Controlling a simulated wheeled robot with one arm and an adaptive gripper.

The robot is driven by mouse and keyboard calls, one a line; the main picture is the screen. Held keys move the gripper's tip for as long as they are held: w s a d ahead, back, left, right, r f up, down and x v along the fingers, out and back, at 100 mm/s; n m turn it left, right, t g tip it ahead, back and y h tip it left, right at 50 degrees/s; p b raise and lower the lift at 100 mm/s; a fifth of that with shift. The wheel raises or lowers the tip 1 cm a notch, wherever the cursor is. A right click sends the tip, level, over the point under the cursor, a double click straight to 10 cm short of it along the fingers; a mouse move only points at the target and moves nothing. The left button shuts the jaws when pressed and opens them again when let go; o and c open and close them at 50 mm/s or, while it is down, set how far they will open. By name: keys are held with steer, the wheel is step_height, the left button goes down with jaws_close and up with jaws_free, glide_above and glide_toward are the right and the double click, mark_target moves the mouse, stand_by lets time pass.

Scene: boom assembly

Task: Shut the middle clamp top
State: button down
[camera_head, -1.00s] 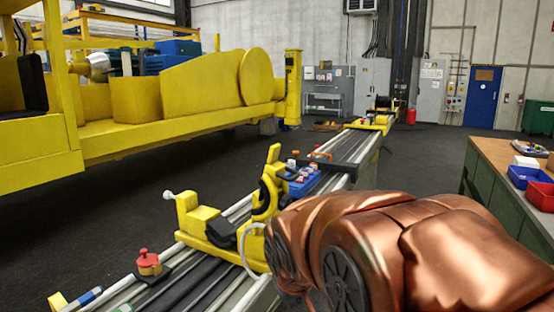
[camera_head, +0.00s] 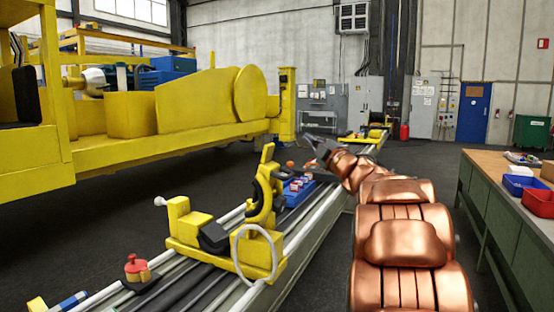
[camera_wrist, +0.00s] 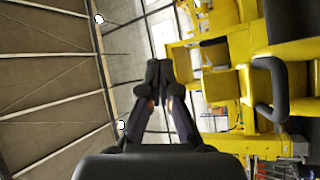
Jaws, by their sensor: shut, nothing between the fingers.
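A yellow clamp (camera_head: 262,200) with a dark curved inner lining stands on the rail bench in the head view. Its yellow top (camera_head: 268,155) stands up, so it looks open. I cannot tell for certain that this is the middle clamp. My gripper (camera_head: 312,141) is beyond and to the right of this clamp in the picture, above the bench, apart from the top. In the wrist view my gripper (camera_wrist: 159,75) has its fingers together with nothing between them. Yellow structure with a dark curved part (camera_wrist: 270,90) shows to its right there.
A blue tray (camera_head: 300,192) with small parts sits behind the clamp. A white hoop (camera_head: 254,255) stands at the clamp's front. A red-topped piece (camera_head: 137,268) is nearer on the rails. A yellow machine (camera_head: 190,110) stands left; a worktable (camera_head: 490,195) stands right. Floor lies between.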

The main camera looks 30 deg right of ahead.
steer(key=n+y, duration=0.3)
steer(key=n+g+y+b, duration=0.2)
steer(key=n+g+y, duration=0.1)
steer(key=n+y, duration=0.6)
glide_toward(269, 148)
steer(key=p+x, duration=0.2)
steer(key=x, duration=0.5)
steer(key=shift+a, duration=0.15)
steer(key=shift+r+p, duration=0.1)
steer(key=shift+p, duration=0.25)
